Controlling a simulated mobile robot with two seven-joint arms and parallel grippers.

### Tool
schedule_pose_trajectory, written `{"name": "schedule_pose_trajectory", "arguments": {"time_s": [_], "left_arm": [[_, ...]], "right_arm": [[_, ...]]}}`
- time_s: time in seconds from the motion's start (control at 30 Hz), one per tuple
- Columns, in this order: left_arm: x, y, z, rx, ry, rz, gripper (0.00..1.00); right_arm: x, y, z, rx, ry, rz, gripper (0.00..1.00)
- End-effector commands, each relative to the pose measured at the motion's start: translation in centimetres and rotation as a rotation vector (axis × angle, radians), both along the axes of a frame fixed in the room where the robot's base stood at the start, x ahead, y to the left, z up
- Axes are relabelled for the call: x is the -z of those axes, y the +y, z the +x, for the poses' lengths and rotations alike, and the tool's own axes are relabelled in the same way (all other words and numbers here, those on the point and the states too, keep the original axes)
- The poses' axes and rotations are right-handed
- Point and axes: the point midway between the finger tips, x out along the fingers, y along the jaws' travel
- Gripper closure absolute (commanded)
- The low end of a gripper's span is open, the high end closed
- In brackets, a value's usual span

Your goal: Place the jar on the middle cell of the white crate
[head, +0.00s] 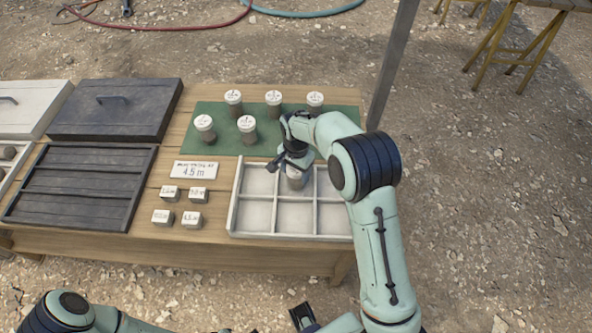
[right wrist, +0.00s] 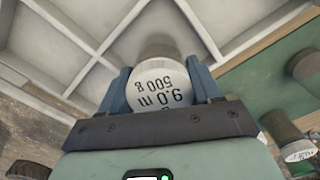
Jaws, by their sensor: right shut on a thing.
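My right gripper (head: 291,163) is shut on a jar (head: 295,182) with a white lid. In the right wrist view the lid (right wrist: 160,85) reads "9.0 m 500 g" between the two blue fingers. The jar is roughly upright at the back middle cell of the white crate (head: 233,205). The crate has two rows of three cells, and its white dividers (right wrist: 88,62) show around the jar in the right wrist view. I cannot tell whether the jar touches the cell floor. A dark finger-like part (head: 303,316) at the bottom edge may be my left gripper; its state is unclear.
Several similar lidded jars (head: 273,98) stand on the green mat (head: 215,112) behind the crate. A "4.5 m" sign (head: 194,170) and several small labelled blocks (head: 163,217) are left of it. A dark slatted tray (head: 85,185) lies farther left. The front crate cells look empty.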

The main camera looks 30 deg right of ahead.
Motion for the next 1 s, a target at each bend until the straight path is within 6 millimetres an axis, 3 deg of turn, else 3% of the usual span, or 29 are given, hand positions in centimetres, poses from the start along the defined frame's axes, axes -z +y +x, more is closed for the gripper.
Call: {"name": "schedule_pose_trajectory", "arguments": {"time_s": [0.27, 0.3, 0.37, 0.77, 1.0], "left_arm": [[0.1, 0.0, -0.1, 0.000, 0.001, 0.000, 0.57], [0.1, 0.0, -0.1, 0.000, 0.000, 0.000, 0.57], [0.1, 0.0, 0.0, 0.000, 0.000, 0.000, 0.57], [-0.1, 0.0, 0.0, 0.000, -0.001, 0.000, 0.57], [-0.6, 0.0, 0.3, 0.000, -0.003, 0.000, 0.57]], "right_arm": [[0.2, 0.0, 0.1, 0.000, -0.002, 0.000, 0.89], [0.2, 0.0, 0.0, 0.000, 0.000, 0.000, 0.30], [0.2, 0.0, 0.0, 0.000, -0.001, 0.000, 0.11], [-0.6, 0.0, 0.1, -0.001, -0.004, 0.000, 0.11], [-5.2, 0.0, 0.2, -0.002, -0.007, 0.000, 0.11]]}}
